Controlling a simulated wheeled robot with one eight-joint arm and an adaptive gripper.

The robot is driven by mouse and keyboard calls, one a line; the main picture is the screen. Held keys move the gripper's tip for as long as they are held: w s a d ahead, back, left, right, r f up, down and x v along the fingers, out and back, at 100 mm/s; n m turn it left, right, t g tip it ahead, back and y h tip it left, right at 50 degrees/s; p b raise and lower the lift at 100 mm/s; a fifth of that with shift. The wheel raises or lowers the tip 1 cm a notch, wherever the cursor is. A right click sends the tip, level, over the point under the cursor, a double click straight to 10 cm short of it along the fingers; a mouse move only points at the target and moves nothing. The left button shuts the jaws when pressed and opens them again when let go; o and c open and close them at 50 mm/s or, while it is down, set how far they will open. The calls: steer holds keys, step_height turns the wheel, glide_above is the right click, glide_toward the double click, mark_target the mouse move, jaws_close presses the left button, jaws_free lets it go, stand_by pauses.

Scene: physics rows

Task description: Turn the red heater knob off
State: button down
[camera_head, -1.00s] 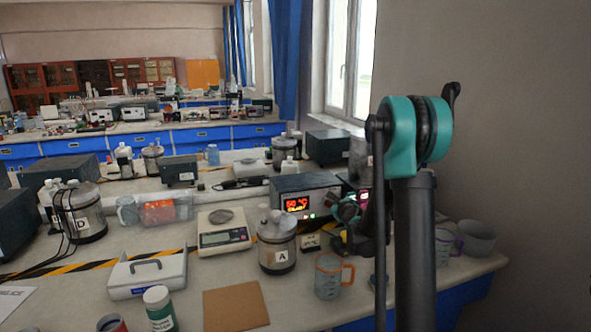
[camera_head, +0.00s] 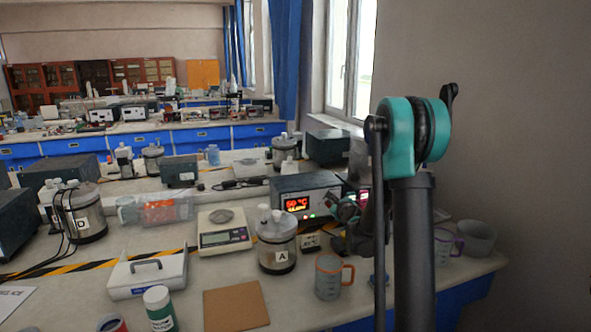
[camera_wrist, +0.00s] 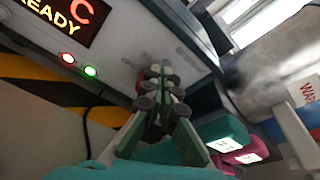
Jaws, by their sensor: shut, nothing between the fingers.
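The heater (camera_head: 305,187) is a dark box with a pale front panel and a lit display reading about 50 °C. In the wrist view its display (camera_wrist: 62,15) shows a C and READY, with a red and a green light below. The red knob (camera_wrist: 140,76) shows only as a small red edge behind my fingertips; its pointing direction is hidden. My gripper (camera_wrist: 158,76) is shut and empty, fingertips in front of the knob, close to the panel. I cannot tell if they touch it. In the head view my gripper (camera_head: 342,209) is at the heater's right front and hides the knob.
A jar marked A (camera_head: 277,247) stands in front of the heater, with an orange-handled beaker (camera_head: 328,278) nearer the edge. A scale (camera_head: 223,236) is to the left. A purple-handled mug (camera_head: 443,248) stands right of my arm. A black cable (camera_wrist: 92,112) hangs below the panel.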

steer(key=shift+a, duration=0.2)
steer(key=shift+s+a+f, duration=0.15)
steer(key=shift+a+f, duration=0.05)
steer(key=shift+a, duration=0.1)
steer(key=shift+s+a+f, duration=0.15)
steer(key=shift+a+f, duration=0.25)
steer(key=shift+a, duration=0.05)
stand_by(0.5)
steer(key=shift+s+a+r, duration=0.1)
steer(key=shift+a+r, duration=0.1)
steer(key=shift+a, duration=0.05)
steer(key=f+v, duration=0.1)
steer(key=v, duration=0.5)
steer(key=shift+d, duration=0.35)
